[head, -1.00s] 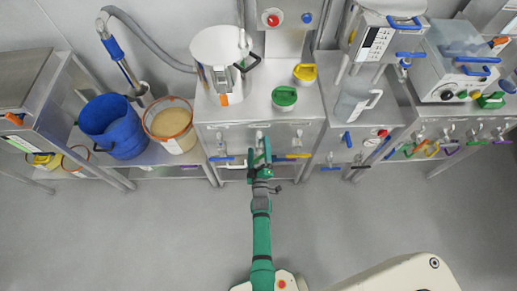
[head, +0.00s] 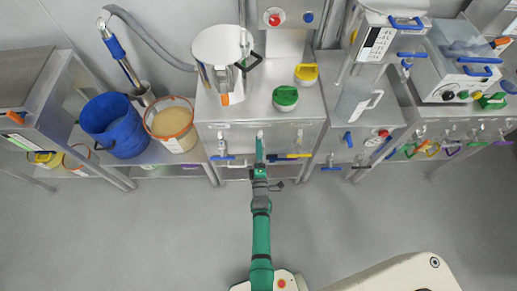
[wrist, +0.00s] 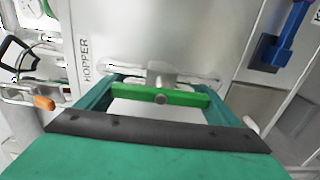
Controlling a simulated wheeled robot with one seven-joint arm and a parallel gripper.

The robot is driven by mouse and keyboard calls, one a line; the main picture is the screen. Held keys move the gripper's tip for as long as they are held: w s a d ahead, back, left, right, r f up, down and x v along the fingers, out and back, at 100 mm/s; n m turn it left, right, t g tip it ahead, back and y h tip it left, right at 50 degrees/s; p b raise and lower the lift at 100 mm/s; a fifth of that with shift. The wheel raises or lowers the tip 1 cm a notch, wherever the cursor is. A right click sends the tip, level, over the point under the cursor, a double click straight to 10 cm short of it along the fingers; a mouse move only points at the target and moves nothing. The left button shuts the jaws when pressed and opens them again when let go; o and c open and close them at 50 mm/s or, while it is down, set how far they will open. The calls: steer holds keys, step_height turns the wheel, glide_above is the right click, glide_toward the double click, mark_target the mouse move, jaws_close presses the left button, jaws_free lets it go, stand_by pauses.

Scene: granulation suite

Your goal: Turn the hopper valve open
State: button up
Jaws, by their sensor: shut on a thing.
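The hopper valve has a green handle (wrist: 160,97) on a metal body, in front of a thin metal pipe (wrist: 205,77). The handle lies along the pipe, roughly parallel to it. In the wrist view my gripper (wrist: 163,100) has a teal finger at each end of the handle and is shut on it. The word "HOPPER" (wrist: 85,58) is printed on the panel beside it, turned on its side. In the head view my gripper (head: 260,148) is at the front of the middle cabinet (head: 228,137) and hides the green handle.
A green-lidded pot (head: 285,97) and a yellow-lidded pot (head: 305,74) stand on the cabinet top. The floor (head: 170,230) in front is clear.

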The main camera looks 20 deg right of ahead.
stand_by(0.4)
steer(key=o, duration=0.9)
steer(key=v, duration=1)
steer(key=shift+s+a, duration=0.1)
steer(key=shift+s, duration=0.25)
steer(key=s+a+r+m+y, duration=0.1)
steer(key=s+a+r+m, duration=0.25)
steer(key=s, duration=0.25)
steer(key=s+a+r+m+g+y, duration=0.1)
steer(key=s+a+r+m, duration=0.1)
steer(key=s+a+r, duration=0.3)
steer(key=s+a+r+m, duration=0.1)
steer(key=s+a+m, duration=0.1)
steer(key=s, duration=0.5)
steer(key=s+a+r+m+y, duration=0.1)
steer(key=s+r+m, duration=0.1)
steer(key=r, duration=0.3)
steer(key=s+a+r+m+y, duration=0.1)
steer(key=s+r+m, duration=0.2)
steer(key=s+r, duration=0.1)
steer(key=s+a+r+m+g+y, duration=0.1)
steer(key=s+r+m, duration=0.1)
steer(key=s+r, duration=0.2)
steer(key=shift+a+r, duration=0.15)
steer(key=shift+r, duration=0.6)
steer(key=shift+a+r, duration=0.1)
steer(key=shift+r, duration=0.65)
